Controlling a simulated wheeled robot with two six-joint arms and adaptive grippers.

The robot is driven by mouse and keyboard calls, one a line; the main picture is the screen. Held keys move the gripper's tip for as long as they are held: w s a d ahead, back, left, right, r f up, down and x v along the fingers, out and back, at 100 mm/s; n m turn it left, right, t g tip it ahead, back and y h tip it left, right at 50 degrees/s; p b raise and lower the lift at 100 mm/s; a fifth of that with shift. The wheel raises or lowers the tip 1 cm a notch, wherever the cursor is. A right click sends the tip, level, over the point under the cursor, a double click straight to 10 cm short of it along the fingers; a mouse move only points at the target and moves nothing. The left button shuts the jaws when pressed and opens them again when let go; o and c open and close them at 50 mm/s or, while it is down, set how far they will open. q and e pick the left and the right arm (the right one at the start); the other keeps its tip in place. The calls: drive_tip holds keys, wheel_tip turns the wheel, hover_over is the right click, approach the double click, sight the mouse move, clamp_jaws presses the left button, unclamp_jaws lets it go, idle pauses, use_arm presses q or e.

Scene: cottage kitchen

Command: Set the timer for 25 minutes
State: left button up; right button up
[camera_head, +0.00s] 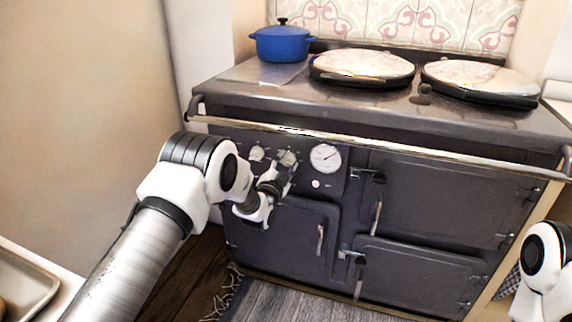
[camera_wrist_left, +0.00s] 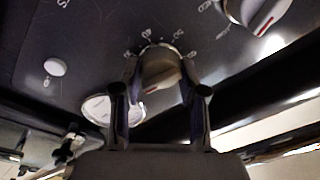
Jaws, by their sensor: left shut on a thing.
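The dark range cooker (camera_head: 420,195) has a control panel at its upper left front with two knobs and a round white gauge (camera_head: 326,158). My left gripper (camera_head: 283,174) reaches the panel at the knob (camera_head: 288,157) just left of the gauge. In the left wrist view my left gripper (camera_wrist_left: 160,95) is shut on this knob (camera_wrist_left: 160,70), one finger on each side, with a scale of marks around it. The scale is too small and slanted to read surely. My right gripper is out of view; only part of my right arm shows at the right edge.
Another knob (camera_head: 257,153) with a red mark sits left of the held one; it also shows in the wrist view (camera_wrist_left: 258,12). A metal rail (camera_head: 400,148) runs above the panel. A blue pot (camera_head: 282,43) and two round lids (camera_head: 362,66) are on top.

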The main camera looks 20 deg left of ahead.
use_arm(q)
drive_tip(key=m, duration=0.5)
drive_tip(key=shift+f+h, duration=0.15)
drive_tip(key=shift+h, duration=0.15)
idle(0.4)
drive_tip(key=o, duration=1.1)
drive_tip(key=shift+o, duration=0.2)
drive_tip(key=s+a, duration=0.1)
drive_tip(key=s, duration=1.1)
drive_tip(key=shift+f, duration=0.45)
